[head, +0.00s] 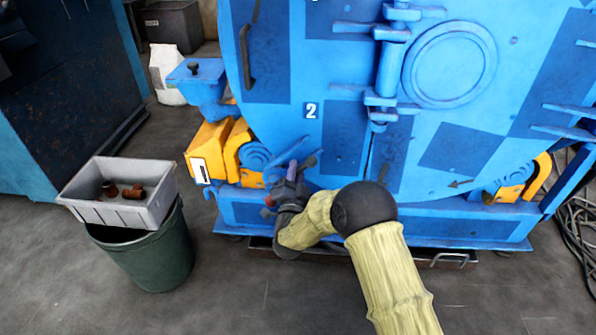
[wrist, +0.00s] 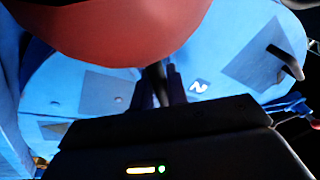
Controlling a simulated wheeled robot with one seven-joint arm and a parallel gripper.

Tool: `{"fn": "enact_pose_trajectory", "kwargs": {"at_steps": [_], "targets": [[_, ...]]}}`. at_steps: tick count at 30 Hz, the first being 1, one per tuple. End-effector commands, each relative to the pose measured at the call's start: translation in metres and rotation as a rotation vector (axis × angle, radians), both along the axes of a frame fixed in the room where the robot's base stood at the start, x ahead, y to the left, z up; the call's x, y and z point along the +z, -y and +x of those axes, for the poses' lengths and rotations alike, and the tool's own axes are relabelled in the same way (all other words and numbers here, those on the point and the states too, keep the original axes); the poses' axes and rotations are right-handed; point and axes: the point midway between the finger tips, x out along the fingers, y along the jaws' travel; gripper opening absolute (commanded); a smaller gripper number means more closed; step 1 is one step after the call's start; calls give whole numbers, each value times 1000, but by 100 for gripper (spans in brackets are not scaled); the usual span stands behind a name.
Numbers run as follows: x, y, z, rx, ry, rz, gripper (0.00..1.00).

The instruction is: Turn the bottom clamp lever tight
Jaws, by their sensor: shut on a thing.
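My gripper (head: 299,170) is low on the front of the blue drum machine, near its bottom edge. In the wrist view, my gripper's fingers (wrist: 164,88) are closed around a dark, thin rod, which looks like the clamp lever's (wrist: 154,80) shaft. A large red rounded knob (wrist: 120,35) fills the top of that view, very close to the camera. In the head view, a small bit of red (head: 269,201) shows beside my gripper. My wrist and fingers hide most of the lever and its pivot, so its angle cannot be told.
The blue drum door (head: 345,140) bears a number 2 and a round port (head: 450,65). Yellow brackets (head: 215,150) stand left of my gripper. A grey tray (head: 120,205) sits on a green bin (head: 155,260) at left. The floor in front is clear; cables (head: 575,225) lie at right.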

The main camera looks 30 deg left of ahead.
Motion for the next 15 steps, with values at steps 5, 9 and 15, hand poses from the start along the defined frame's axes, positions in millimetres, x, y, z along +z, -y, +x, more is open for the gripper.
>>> {"fn": "enact_pose_trajectory", "kwargs": {"at_steps": [5, 9, 15], "targets": [[1, 5, 6, -14, 1, 3, 23], [0, 3, 4, -9, 1, 1, 36], [0, 2, 2, -5, 0, 1, 36]]}}
